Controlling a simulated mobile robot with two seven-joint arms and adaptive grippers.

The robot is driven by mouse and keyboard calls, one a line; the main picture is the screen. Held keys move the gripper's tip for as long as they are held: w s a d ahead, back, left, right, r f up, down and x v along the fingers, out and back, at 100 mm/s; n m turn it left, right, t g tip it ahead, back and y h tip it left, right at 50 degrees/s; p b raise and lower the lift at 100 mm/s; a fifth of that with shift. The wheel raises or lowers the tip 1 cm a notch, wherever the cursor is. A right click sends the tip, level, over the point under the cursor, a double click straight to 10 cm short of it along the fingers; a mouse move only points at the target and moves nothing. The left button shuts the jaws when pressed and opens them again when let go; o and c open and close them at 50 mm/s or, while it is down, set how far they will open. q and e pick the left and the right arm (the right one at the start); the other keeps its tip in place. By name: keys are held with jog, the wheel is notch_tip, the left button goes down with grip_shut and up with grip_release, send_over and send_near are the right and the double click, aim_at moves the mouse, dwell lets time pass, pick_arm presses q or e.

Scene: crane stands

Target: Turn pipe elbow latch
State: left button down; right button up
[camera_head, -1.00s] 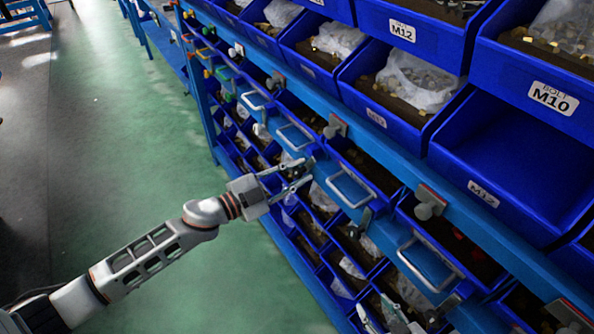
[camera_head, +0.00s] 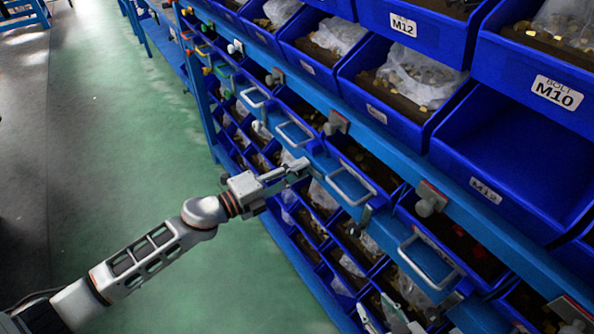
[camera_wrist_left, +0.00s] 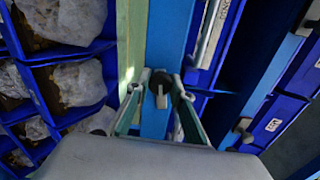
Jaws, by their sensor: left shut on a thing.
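The latch is a dark round knob with a pale grey lever on a blue rail; the latch (camera_wrist_left: 161,88) shows in the middle of the left wrist view, lever pointing down in that picture. My left gripper (camera_head: 304,166) reaches it from the left in the head view. In the left wrist view my left gripper (camera_wrist_left: 160,90) has a finger on each side of the latch and is shut on it. In the head view the fingers mostly hide the latch. The pale fingers of my right gripper (camera_head: 382,314) show at the bottom edge, apart and empty.
Blue racks of bins fill the right side. Similar grey latches (camera_head: 431,200) and metal handles (camera_head: 351,186) line the rails near my left gripper. An empty blue bin (camera_head: 510,160) is at the right. The green floor (camera_head: 150,130) at left is clear.

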pick_arm(q)
jog(key=shift+m, duration=0.8)
jog(key=c, duration=1.8)
grip_release()
jog(key=shift+o, duration=0.2)
jog(key=v, duration=1.2)
